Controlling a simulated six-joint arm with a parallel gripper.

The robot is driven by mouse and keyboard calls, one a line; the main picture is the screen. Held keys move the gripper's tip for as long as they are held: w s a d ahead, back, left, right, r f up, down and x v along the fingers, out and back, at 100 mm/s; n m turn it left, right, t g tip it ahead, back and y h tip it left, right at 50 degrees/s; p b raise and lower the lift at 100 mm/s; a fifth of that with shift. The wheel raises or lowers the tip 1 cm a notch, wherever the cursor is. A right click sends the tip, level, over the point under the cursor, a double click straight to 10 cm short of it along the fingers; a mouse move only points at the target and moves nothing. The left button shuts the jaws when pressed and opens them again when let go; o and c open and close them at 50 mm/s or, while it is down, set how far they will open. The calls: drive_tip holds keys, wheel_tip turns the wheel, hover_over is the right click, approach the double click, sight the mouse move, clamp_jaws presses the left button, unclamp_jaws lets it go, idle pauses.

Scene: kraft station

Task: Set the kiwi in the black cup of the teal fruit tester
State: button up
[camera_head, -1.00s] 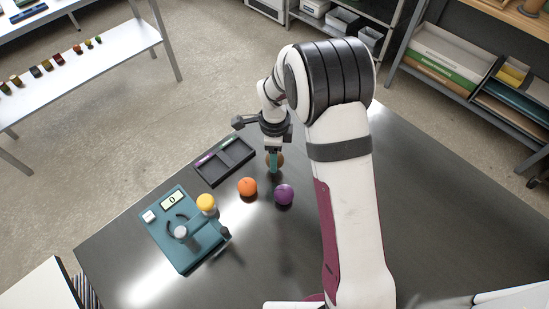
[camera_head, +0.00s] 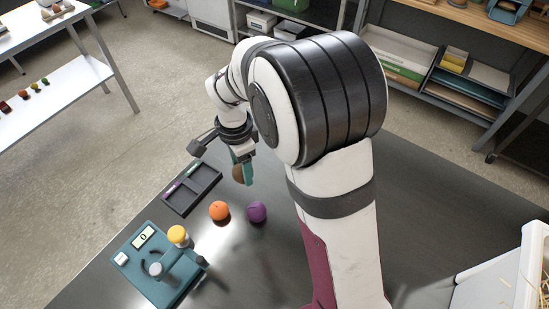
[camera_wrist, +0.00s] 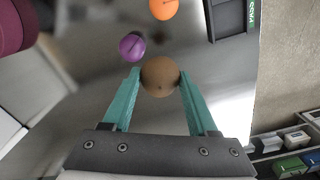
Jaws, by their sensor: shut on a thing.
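The brown kiwi (camera_wrist: 161,77) is held between the teal fingers of my gripper (camera_wrist: 160,84) in the wrist view. In the head view the kiwi (camera_head: 237,173) is partly hidden by a finger of my gripper (camera_head: 243,172), which points down and looks raised above the table. The teal fruit tester (camera_head: 162,290) stands at the lower left of the head view, with a small display reading 0. A yellow round piece (camera_head: 178,235) and a pale grey round piece (camera_head: 156,269) stand up on it. A dark curved part, perhaps the black cup, shows between them; I cannot tell clearly.
An orange fruit (camera_head: 220,211) and a purple fruit (camera_head: 257,212) lie on the dark table between the kiwi and the tester. A black compartment tray (camera_head: 192,188) lies left of my gripper. A white bin (camera_head: 520,270) with straw is at the right.

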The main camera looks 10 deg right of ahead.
drive_tip(key=s+a+f+n, duration=0.1)
drive_tip(key=s+a+n, duration=0.55)
drive_tip(key=a, duration=0.55)
drive_tip(key=s+a+n, duration=0.6)
drive_tip(key=s+a, duration=0.2)
drive_tip(key=a, duration=0.3)
drive_tip(key=shift+w+a+f, duration=0.1)
drive_tip(key=shift+f, duration=1.25)
drive_tip(key=shift+w+a+f, duration=0.1)
drive_tip(key=shift+f, duration=1.2)
drive_tip(key=shift+f, duration=0.4)
drive_tip(key=shift+f, duration=0.15)
drive_tip(key=shift+f, duration=0.15)
drive_tip(key=o, duration=1.5)
drive_tip(key=shift+c, duration=0.2)
